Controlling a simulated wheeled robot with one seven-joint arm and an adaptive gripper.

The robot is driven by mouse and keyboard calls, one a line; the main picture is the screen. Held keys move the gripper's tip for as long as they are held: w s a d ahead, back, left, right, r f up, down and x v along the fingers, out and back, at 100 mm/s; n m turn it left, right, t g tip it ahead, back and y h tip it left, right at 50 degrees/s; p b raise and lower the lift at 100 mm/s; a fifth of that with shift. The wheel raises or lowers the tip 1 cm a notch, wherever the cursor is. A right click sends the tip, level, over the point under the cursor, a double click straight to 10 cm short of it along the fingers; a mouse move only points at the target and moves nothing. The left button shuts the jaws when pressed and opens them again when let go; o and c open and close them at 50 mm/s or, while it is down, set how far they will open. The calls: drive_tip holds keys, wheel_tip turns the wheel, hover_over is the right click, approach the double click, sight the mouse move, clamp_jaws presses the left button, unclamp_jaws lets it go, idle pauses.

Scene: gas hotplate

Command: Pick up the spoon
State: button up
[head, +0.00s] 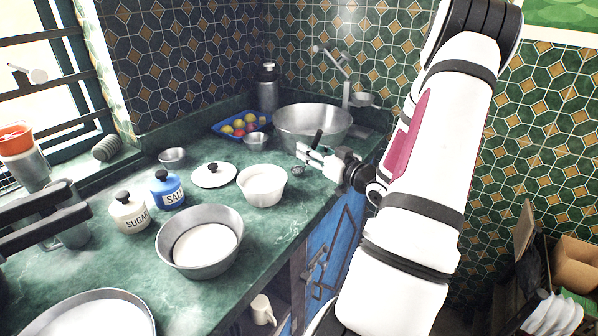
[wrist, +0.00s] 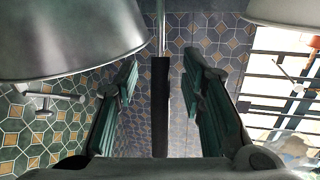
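The spoon has a black handle (head: 317,138), which stands up beside my gripper (head: 309,155) in the head view. A small round metal part that looks like its bowl (head: 298,170) shows just below the gripper, near the counter's right edge. In the wrist view the black handle (wrist: 160,108) lies between the two teal-padded fingers of my gripper (wrist: 160,82), and its thin metal stem runs to the picture's top edge. A gap shows on each side of the handle, so the fingers are open. The spoon's bowl is out of the wrist view.
A large steel bowl (head: 313,122) stands behind my gripper and a white bowl (head: 263,188) to its left. A lid (head: 214,175), sugar jar (head: 130,213), salt jar (head: 167,189) and steel pan (head: 200,268) stand farther left. Some green counter (head: 290,218) in front is bare.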

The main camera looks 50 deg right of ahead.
clamp_jaws()
